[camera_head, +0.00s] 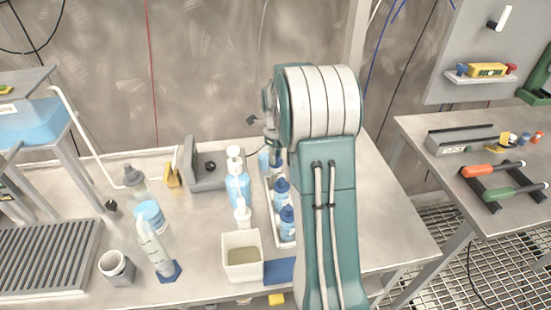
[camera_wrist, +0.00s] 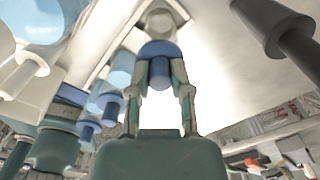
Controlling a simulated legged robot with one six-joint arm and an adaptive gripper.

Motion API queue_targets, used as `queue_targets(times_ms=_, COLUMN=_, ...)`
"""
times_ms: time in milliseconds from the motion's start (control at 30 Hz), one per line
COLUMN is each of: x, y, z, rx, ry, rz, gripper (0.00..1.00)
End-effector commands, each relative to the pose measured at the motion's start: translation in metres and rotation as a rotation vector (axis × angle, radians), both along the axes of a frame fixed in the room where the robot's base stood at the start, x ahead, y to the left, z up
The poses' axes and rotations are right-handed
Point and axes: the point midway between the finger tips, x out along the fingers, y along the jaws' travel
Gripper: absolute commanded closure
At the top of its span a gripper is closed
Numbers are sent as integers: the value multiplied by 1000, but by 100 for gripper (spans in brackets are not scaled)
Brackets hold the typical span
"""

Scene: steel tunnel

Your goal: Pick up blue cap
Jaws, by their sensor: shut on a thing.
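In the wrist view my gripper (camera_wrist: 159,72) has its two fingers on either side of a blue cap (camera_wrist: 158,49) with a darker blue nozzle, and it is shut on it. A pale rounded shape shows beyond the cap. In the head view my arm hides most of my gripper and the held cap. Two more bottles with dark blue caps stand in a narrow white tray (camera_head: 272,228), a farther one (camera_head: 282,187) and a nearer one (camera_head: 288,214). Blue-capped bottles (camera_wrist: 110,103) also show left of my fingers in the wrist view.
Left of the tray stand a blue pump bottle (camera_head: 237,190), a small white bottle (camera_head: 242,212) and a square white container (camera_head: 242,258). A grey bracket (camera_head: 207,170) is behind them. A side table (camera_head: 480,150) with tools is at right.

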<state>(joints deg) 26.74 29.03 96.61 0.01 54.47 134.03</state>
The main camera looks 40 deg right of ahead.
Motion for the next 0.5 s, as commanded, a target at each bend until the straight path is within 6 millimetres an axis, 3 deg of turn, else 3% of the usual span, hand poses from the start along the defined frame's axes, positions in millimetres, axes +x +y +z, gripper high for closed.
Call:
queue_targets(times_ms=233, x=1, y=0, z=30, rx=-3, ry=-6, rz=0, gripper=98)
queue_targets(times_ms=500, x=-37, y=-1, z=74, rx=-2, ry=-5, rz=-2, gripper=98)
